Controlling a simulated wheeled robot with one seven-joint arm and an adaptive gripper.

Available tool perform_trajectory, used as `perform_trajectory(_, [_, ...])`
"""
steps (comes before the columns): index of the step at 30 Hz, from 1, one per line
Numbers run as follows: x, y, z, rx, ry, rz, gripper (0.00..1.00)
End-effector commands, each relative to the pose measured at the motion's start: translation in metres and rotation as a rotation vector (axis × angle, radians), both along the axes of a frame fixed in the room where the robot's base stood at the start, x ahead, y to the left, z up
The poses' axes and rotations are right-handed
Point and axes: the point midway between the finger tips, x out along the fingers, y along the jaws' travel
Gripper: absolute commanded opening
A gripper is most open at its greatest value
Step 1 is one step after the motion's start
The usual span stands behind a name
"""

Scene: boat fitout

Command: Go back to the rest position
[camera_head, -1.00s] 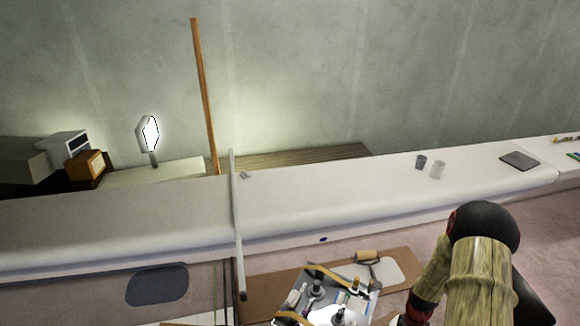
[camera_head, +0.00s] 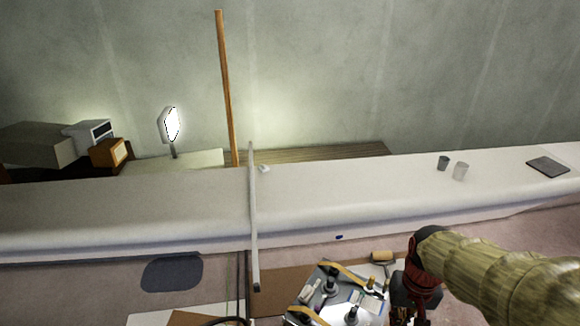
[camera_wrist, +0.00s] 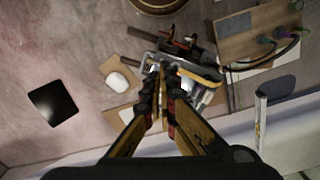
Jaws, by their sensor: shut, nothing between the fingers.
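My gripper (camera_wrist: 161,82) shows in the wrist view with its two wood-toned fingers together at the tips and nothing between them. In that view the fingertips appear over the edge of a tool tray (camera_wrist: 190,62). How far above it they are, I cannot tell. In the head view my arm comes in from the right and bends down beside the tool tray (camera_head: 345,296); the fingertips are not clear there.
A pale upright bar (camera_head: 253,215) stands at the ledge. A roller (camera_head: 383,257) lies behind the tray.

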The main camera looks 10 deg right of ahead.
Motion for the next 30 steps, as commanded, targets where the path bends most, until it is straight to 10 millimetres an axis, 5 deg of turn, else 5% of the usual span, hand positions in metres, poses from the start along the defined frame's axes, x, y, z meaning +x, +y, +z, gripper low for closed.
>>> perform_trajectory(16, [-0.031, 0.085, 0.117, -0.065, -0.449, 0.236, 0.0])
perform_trajectory(30, [-0.033, 0.096, 0.124, -0.06, -0.479, 0.278, 0.0])
